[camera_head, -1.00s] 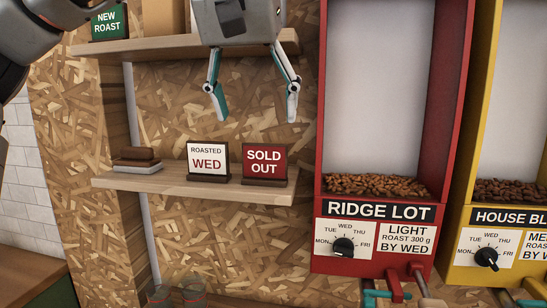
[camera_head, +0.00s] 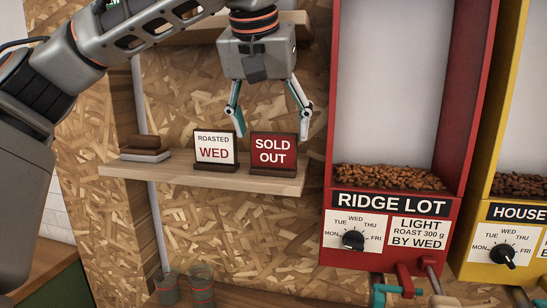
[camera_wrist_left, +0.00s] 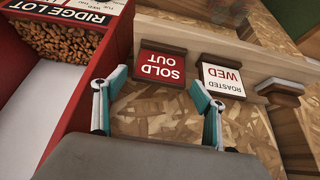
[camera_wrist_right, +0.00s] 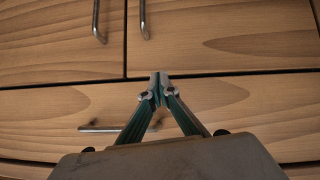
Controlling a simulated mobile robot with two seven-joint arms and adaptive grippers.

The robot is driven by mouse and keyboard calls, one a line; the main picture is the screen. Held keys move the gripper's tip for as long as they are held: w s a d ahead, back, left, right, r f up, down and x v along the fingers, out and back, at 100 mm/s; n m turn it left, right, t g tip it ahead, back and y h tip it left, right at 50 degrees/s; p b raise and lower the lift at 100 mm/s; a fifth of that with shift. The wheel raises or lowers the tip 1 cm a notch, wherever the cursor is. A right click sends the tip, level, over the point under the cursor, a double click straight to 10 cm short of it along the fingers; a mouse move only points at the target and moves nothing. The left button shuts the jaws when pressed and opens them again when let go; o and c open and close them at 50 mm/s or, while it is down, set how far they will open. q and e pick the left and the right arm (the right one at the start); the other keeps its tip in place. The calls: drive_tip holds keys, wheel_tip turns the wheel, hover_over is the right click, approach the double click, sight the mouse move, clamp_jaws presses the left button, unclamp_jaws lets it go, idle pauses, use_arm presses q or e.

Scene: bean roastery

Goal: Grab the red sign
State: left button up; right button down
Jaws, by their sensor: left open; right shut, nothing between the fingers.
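The red sign (camera_head: 273,150) reads SOLD OUT and stands upright on a dark wooden base on the lower shelf (camera_head: 240,182). It also shows in the left wrist view (camera_wrist_left: 161,66), ahead of the fingers. My left gripper (camera_head: 271,121) is open and points down just above the red sign in the head view. Its fingers are apart with nothing between them. In the left wrist view the fingertips (camera_wrist_left: 157,88) spread about as wide as the sign. My right gripper (camera_wrist_right: 159,82) is shut and empty in front of wooden drawers.
A white ROASTED WED sign (camera_head: 215,149) stands close to the left of the red sign. The red RIDGE LOT bean dispenser (camera_head: 327,130) is close on the right. Wooden drawers with metal handles (camera_wrist_right: 95,22) face my right gripper.

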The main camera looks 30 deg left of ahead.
sight(273, 137)
use_arm(q)
drive_tip(key=shift+x, duration=2.2)
drive_tip(key=c, duration=0.9)
drive_tip(key=shift+r, duration=0.1)
